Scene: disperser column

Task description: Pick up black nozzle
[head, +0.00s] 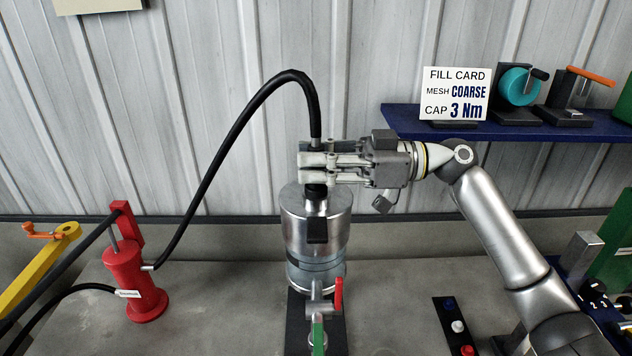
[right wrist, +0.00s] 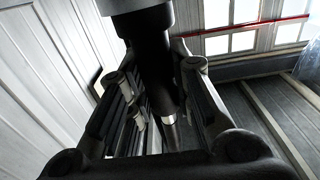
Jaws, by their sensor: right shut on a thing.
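The black nozzle (right wrist: 155,60) shows in the right wrist view as a dark cylinder with a silver band, between the fingers of my right gripper (right wrist: 155,115). In the head view my right gripper (head: 308,165) comes in from the right and is shut on the nozzle at the end of a black hose (head: 222,150). The fingers hide most of the nozzle. A dark piece (head: 316,191) shows just below the fingers, at the top of the silver canister (head: 300,230); I cannot tell whether it touches the canister. My left gripper is out of view.
The hose arches from a red pump (head: 130,275) at the left. A blue shelf (head: 405,122) at the right holds the fill card (head: 455,93) and a teal reel (head: 518,87). A red-handled valve (head: 338,295) is at the canister's foot. Grey bench is free left of the canister.

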